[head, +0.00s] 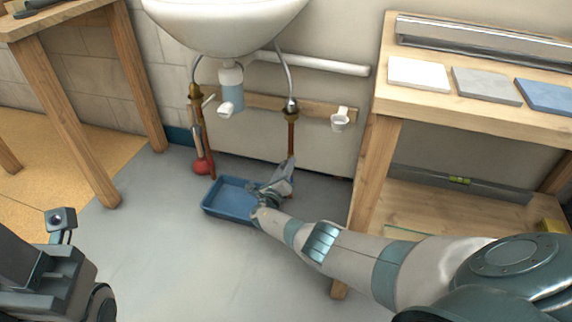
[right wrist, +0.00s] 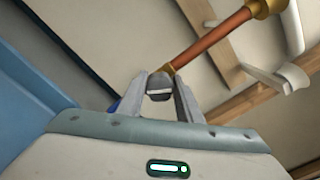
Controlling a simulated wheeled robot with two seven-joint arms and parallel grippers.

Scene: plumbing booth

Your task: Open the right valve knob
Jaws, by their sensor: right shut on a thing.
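The right copper pipe (head: 291,138) runs down under the right side of the sink. In the right wrist view the copper pipe (right wrist: 212,43) ends in a small brass fitting (right wrist: 169,71) just beyond my fingers. My right gripper (head: 287,168) is at the pipe's lower end. In the right wrist view its two fingers (right wrist: 166,97) are shut on a small grey valve knob (right wrist: 160,84). The fingers and the coarse view hide much of the knob, so I cannot tell its turn angle.
A blue tray (head: 225,183) lies on the floor below my right gripper. The sink (head: 222,25) hangs above. A wooden workbench (head: 386,135) stands close on the right. The floor in front is clear.

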